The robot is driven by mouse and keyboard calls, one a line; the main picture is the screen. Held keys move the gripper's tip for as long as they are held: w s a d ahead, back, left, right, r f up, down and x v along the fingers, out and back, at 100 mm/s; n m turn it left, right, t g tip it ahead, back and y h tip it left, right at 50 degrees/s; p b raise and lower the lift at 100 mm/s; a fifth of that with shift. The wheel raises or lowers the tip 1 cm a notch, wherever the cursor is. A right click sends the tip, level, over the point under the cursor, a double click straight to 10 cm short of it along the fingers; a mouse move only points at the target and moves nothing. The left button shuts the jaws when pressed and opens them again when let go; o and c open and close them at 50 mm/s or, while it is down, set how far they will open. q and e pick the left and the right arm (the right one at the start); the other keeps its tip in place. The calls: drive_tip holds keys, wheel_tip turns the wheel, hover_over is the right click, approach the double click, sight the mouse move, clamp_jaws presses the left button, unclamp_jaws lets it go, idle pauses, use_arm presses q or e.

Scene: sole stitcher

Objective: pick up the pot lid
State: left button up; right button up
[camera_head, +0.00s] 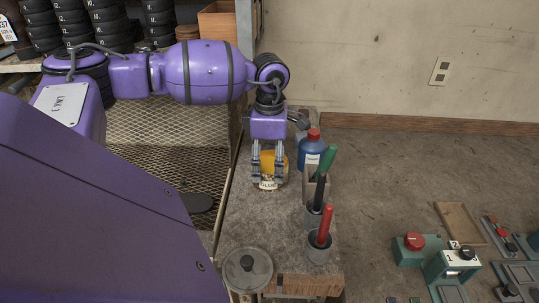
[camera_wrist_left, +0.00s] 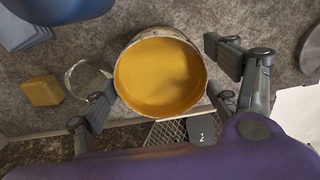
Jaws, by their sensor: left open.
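A round grey pot lid (camera_head: 247,268) with a central knob lies at the near left corner of the bench top. In the left wrist view, a grey disc that looks like the lid (camera_wrist_left: 313,48) is cut off by the right edge. The glue pot (camera_head: 268,184) stands uncovered on the bench, and its orange glue shows in the wrist view (camera_wrist_left: 160,78). My left gripper (camera_head: 267,172) points down at the glue pot, its open fingers on either side of it. I cannot tell whether they touch the pot. The lid is apart from this gripper. My right gripper is out of view.
A blue bottle with a red cap (camera_head: 312,152) stands right of the pot. Green, black and red-handled tools stand in holders along the right edge, including the red one (camera_head: 324,226). A mesh shelf (camera_head: 165,140) lies left of the bench. The bench between pot and lid looks clear.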

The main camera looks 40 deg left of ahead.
sight(270, 168)
use_arm(q)
wheel_tip(270, 168, up, 12)
drive_tip(key=b, duration=0.1)
drive_tip(key=shift+r, duration=0.15)
idle(0.3)
